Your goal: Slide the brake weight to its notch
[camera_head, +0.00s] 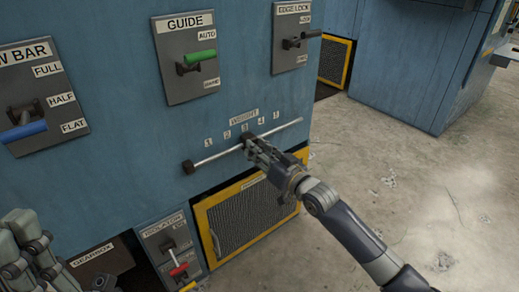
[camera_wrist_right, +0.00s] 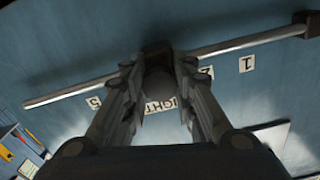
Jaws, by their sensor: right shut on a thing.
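The brake weight (camera_head: 247,136) is a small dark block on a thin pale rod (camera_head: 219,154) below the WEIGHT label (camera_head: 244,117). The rod slopes up to the right under a row of number tags from 1 to 5. The weight is near the middle of the row, about under tag 3. My right gripper (camera_head: 254,143) is shut on the weight and partly hides it. In the right wrist view the weight (camera_wrist_right: 158,80) is between the two fingers, which cover the middle tags. The notches cannot be made out. My left gripper (camera_head: 32,240) is at the lower left, away from the rod.
A dark end block (camera_head: 188,167) caps the rod's left end. The GUIDE lever (camera_head: 201,56), blue-handled bar lever (camera_head: 24,131), EDGE LOCK lever (camera_head: 308,36) and red-handled isolator lever (camera_head: 179,269) stick out around it. A yellow-framed grille (camera_head: 240,220) is below. Concrete floor (camera_head: 400,170) is open at right.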

